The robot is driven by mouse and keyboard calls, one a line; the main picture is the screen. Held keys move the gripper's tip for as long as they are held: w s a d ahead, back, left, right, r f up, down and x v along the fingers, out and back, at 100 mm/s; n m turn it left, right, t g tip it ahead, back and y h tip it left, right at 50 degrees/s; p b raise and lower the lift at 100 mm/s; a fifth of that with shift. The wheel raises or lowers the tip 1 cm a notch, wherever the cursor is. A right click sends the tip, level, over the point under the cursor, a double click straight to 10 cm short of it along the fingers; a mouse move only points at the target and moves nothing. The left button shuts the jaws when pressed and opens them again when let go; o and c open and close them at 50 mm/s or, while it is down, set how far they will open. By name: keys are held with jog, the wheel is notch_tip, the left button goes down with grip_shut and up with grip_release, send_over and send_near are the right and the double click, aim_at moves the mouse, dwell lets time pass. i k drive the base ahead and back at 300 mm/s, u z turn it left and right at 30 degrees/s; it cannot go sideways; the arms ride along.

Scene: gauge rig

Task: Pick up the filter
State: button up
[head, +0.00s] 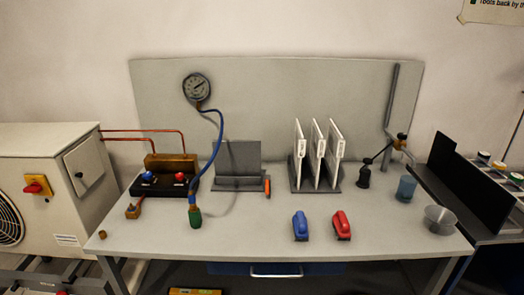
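No object is clearly marked as the filter, and I cannot tell for certain which one it is. Three thin white upright panels (317,155) stand side by side, slightly tilted, in a dark slotted rack (302,187) on the bench. A grey, wide-mouthed cup-like piece (440,220) sits at the bench's right front. A small brass fitting (133,210) lies near the left front, and a smaller brass piece (102,234) lies at the left edge. My gripper is not in view.
The grey bench (260,235) holds a gauge (196,87) on a blue hose, a black valve block (165,185), a grey stand (238,165), blue (300,226) and red (341,225) handled tools, and a blue-grey cup (405,188). The front middle left is clear.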

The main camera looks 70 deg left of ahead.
aim_at(315, 153)
jog(key=u, duration=1.75)
